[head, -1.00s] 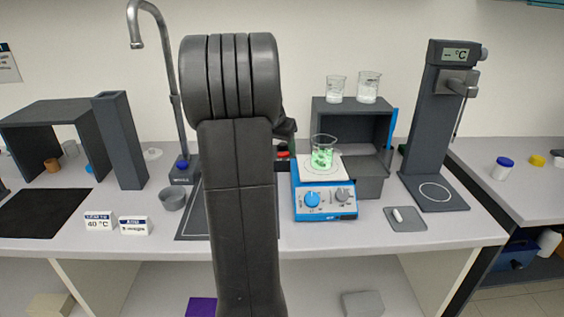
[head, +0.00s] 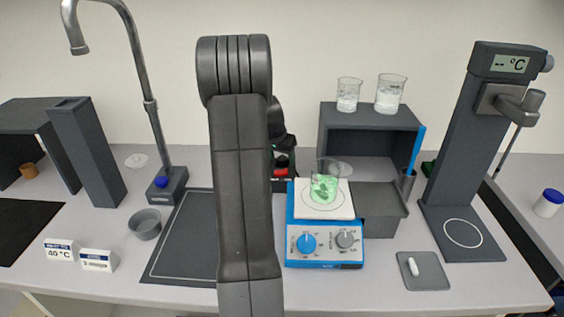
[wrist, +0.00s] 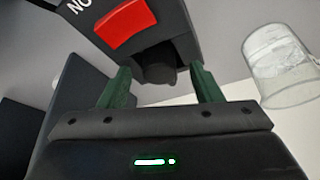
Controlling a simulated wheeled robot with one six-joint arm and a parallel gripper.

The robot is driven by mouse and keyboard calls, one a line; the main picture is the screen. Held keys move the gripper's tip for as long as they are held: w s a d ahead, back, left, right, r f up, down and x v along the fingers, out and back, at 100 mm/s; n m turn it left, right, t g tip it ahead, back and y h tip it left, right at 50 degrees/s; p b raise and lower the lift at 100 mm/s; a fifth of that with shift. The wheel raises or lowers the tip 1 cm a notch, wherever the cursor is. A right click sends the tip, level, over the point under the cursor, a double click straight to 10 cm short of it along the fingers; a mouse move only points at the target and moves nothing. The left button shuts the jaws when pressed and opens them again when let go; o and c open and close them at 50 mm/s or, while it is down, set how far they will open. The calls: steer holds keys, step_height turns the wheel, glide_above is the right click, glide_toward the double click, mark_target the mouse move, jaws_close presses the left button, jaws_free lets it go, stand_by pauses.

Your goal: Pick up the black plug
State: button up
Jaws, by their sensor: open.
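A dark round stub, which looks like the black plug (wrist: 158,68), shows in the wrist view between the green fingers of my gripper (wrist: 161,78). It sits against a dark box with a red switch (wrist: 126,22). The fingers are open, one on each side of the stub; I cannot tell whether they touch it. In the head view the red switch (head: 281,171) shows just right of my arm, at the back of the bench. The plug itself is hidden or too small to tell there.
A blue hotplate (head: 324,243) carries a beaker of green liquid (head: 324,188) close to my gripper's right. A dark shelf (head: 370,118) with two beakers stands behind it. A faucet (head: 150,105) is at left. A thermometer stand (head: 462,150) is at right.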

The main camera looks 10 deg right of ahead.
jaws_close()
stand_by(0.3)
